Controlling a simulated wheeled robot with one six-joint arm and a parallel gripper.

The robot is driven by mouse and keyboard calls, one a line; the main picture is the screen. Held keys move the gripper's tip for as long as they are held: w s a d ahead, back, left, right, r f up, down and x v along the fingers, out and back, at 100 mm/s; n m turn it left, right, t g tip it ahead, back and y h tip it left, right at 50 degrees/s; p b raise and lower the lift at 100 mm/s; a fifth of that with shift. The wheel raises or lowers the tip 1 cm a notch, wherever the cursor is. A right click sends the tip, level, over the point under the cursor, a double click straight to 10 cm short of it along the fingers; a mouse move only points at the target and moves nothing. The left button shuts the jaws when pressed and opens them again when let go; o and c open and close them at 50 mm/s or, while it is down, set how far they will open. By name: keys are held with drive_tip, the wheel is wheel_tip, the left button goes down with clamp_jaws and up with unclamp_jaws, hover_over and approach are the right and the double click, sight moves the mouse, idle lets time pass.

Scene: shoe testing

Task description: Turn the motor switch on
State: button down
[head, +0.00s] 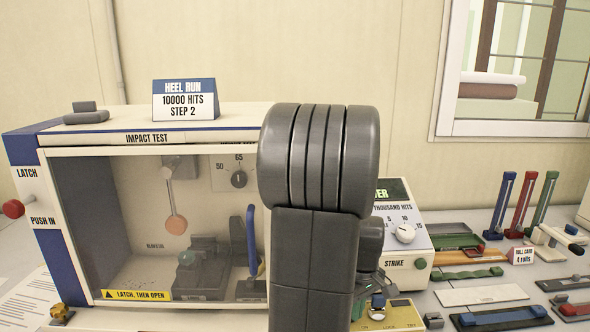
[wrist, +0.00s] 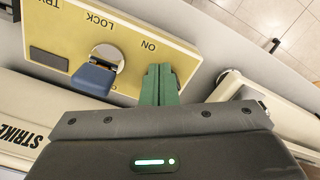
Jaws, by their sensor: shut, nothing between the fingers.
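The motor switch is a yellow panel (wrist: 60,30) marked TRY, LOCK and ON, upside down in the wrist view. Its dark blue lever (wrist: 93,79) sits on a round grey pivot beside the LOCK word. The panel (head: 405,314) also shows low in the head view, with the blue lever (head: 378,301) on it. My gripper (wrist: 160,84) is shut and empty. Its green fingers are over the panel's edge by the ON word, to the right of the lever with a gap between them. In the head view my arm mostly hides the gripper.
A cream STRIKE box (head: 404,236) with a dial stands behind the panel. The impact test cabinet (head: 150,141) fills the left. Several coloured tools (head: 500,206), strips and blocks lie on the table to the right. In the wrist view a pale object (wrist: 262,104) is right of my fingers.

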drive_tip(key=shift+s+a, duration=0.15)
drive_tip(key=shift+a, duration=0.3)
drive_tip(key=shift+s, duration=0.2)
drive_tip(key=shift+s, duration=0.2)
wheel_tip(320, 180, up, 6)
drive_tip(key=p, duration=0.5)
drive_tip(key=shift+d, duration=0.1)
idle(0.3)
